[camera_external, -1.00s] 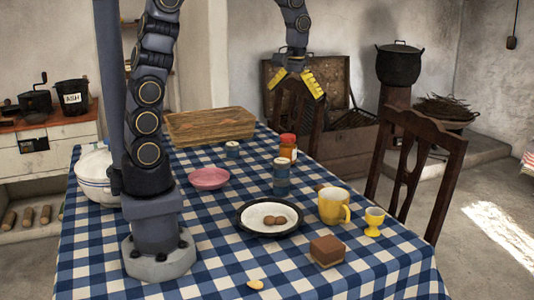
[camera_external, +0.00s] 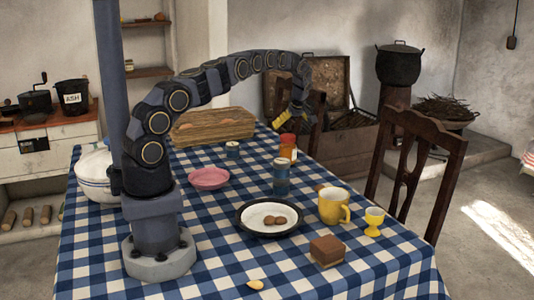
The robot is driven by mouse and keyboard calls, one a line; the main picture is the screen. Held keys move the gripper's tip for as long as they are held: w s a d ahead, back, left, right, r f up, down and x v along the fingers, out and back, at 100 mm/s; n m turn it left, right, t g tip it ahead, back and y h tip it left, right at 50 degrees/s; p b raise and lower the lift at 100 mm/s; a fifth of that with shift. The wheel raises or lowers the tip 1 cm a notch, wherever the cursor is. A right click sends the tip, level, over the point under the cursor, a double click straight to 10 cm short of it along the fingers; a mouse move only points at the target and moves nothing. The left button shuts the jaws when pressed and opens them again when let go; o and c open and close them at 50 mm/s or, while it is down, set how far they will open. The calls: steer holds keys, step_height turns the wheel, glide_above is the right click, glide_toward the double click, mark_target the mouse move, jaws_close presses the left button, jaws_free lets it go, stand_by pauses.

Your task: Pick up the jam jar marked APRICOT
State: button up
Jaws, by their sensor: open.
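A small jar with a red lid and orange contents (camera_external: 288,149) stands upright on the checked cloth near the table's far right edge. Any lettering on it is too small to read. My gripper (camera_external: 290,120) is above this jar, pointing down, with its yellow fingers open and nothing visible between them. It looks close over the lid, but I cannot tell the exact gap.
A pink bowl (camera_external: 209,178), wooden board (camera_external: 212,124), black-rimmed plate (camera_external: 252,228), yellow mug (camera_external: 334,206) and eggcup (camera_external: 374,221) share the table. A chair (camera_external: 420,160) borders the right.

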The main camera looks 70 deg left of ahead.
mark_target(288, 137)
steer(key=x, duration=0.7)
steer(key=shift+s+f, duration=0.15)
steer(key=shift+s, duration=0.2)
steer(key=c, duration=1.2)
